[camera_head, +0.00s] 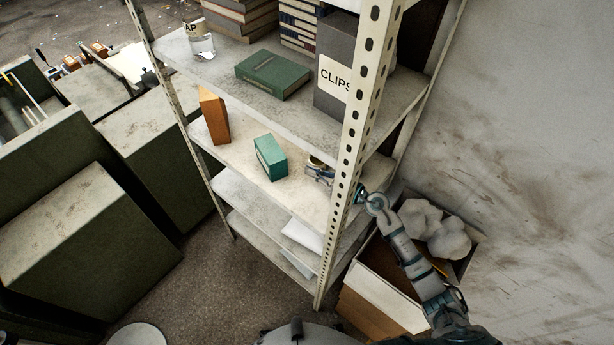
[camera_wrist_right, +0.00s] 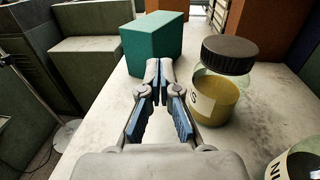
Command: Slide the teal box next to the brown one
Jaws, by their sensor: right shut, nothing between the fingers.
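The teal box (camera_head: 270,157) stands upright on the middle shelf. The brown box (camera_head: 214,117) stands on the same shelf, farther left, with a clear gap between the two. My right gripper (camera_head: 320,174) reaches in past the front post, on the right of the teal box. In the right wrist view its fingers (camera_wrist_right: 160,80) are closed together and empty, pointing at the teal box (camera_wrist_right: 150,45). I cannot tell there whether the tips touch it. A brown surface (camera_wrist_right: 168,5) shows behind the teal box. My left gripper is not in view.
A jar with a black lid (camera_wrist_right: 228,55) stands close on the right of the fingers in the wrist view, with another jar (camera_wrist_right: 298,163) nearer. The perforated post (camera_head: 362,85) stands beside my arm. The shelf between the boxes is bare.

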